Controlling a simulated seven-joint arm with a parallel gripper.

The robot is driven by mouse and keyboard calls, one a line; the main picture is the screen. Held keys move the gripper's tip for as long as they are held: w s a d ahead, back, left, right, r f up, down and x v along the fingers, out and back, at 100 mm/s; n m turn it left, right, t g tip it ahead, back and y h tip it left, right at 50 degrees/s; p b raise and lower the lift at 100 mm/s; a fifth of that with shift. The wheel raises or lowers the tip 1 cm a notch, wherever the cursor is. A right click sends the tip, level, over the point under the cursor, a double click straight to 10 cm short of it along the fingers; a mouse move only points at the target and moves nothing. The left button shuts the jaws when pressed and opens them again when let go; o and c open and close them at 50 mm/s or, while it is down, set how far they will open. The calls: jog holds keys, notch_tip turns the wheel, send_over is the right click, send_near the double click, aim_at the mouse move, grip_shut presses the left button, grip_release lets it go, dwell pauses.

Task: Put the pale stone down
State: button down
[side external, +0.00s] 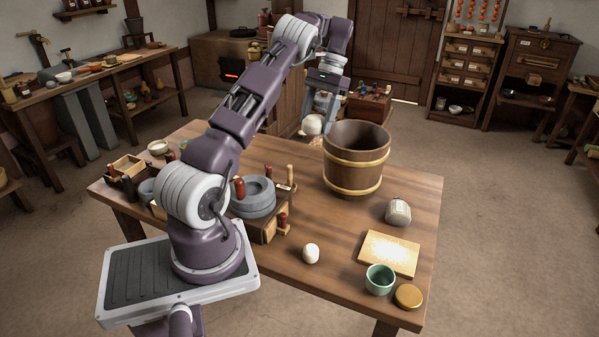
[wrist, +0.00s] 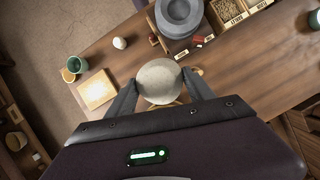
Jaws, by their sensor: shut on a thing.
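The pale stone (side external: 312,125) is round and off-white. My gripper (side external: 318,112) is shut on it and holds it up, with a tilted wrist, beside the upper left of the wooden bucket in the side external view. In the wrist view the pale stone (wrist: 160,80) sits between the two grey fingers of my gripper (wrist: 158,88), which press on its left and right sides. The stone hides part of the table behind it. I cannot tell its exact height above the table.
A wooden bucket (side external: 357,170) stands on the table (side external: 300,222). A grey quern (side external: 253,202) is left of it.

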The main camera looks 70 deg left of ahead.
jog(key=a+n, duration=0.1)
jog(key=n, duration=0.1)
jog(key=a+n+t+h, duration=0.1)
jog(key=n, duration=0.2)
jog(key=shift+a+f+h, duration=0.1)
jog(key=shift+a+h, duration=0.05)
jog(key=shift+h, duration=0.15)
jog(key=a+n+t+h, duration=0.1)
jog(key=a+n+t, duration=0.1)
jog(key=n, duration=0.4)
jog(key=r+n+t+y, duration=0.25)
jog(key=n+y, duration=0.65)
jog(key=n, duration=2.4)
send_over(300, 169)
jog(key=d, duration=0.2)
jog(key=f, duration=2.9)
jog(key=shift+s+a, duration=0.25)
jog(key=shift+s, duration=0.15)
jog(key=shift+c, duration=1.9)
grip_release()
